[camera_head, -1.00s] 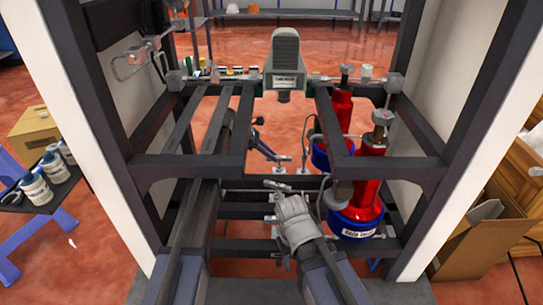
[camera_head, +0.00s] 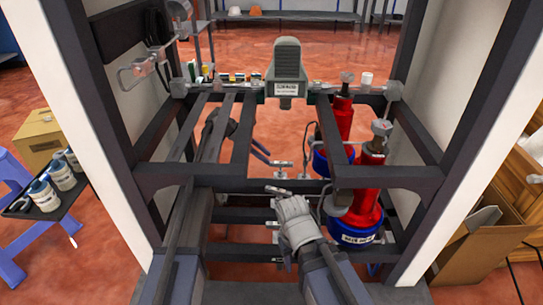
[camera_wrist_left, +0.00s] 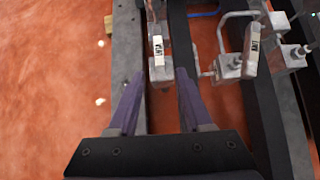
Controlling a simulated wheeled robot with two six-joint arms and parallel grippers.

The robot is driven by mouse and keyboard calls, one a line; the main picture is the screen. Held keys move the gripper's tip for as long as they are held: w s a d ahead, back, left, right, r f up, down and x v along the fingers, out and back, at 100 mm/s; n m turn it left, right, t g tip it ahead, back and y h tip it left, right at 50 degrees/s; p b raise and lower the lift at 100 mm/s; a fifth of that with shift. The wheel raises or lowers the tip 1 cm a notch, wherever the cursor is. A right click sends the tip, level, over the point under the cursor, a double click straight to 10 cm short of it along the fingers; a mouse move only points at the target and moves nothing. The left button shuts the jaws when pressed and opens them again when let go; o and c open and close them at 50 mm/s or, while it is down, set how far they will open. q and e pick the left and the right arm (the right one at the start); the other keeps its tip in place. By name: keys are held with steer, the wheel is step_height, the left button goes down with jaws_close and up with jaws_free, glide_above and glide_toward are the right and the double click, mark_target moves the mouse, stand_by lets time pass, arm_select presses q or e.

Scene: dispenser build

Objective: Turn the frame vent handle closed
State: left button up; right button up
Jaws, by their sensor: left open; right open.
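In the left wrist view a white tag reading VENT (camera_wrist_left: 157,46) sits on a slim metal handle, above a small metal valve block. My left gripper (camera_wrist_left: 160,76) is open, its two purple fingers pointing at this block from either side, with nothing clearly gripped. Contact cannot be told. In the head view my left gripper (camera_head: 267,155) is behind the frame bars, close to a small light-coloured handle (camera_head: 282,163). My right gripper (camera_head: 278,192) is lower, near the middle of the frame; its fingers are hard to make out.
A second tagged handle (camera_wrist_left: 252,48) with a bent metal pipe stands to the right in the wrist view. Dark frame bars (camera_head: 243,140) surround the left arm. Red cylinders with blue bases (camera_head: 368,190) stand at right. A grey labelled unit (camera_head: 287,62) sits at the top middle.

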arm_select(q)
steer(key=a, duration=1)
steer(key=shift+a+f, duration=0.15)
steer(key=shift+a, duration=0.25)
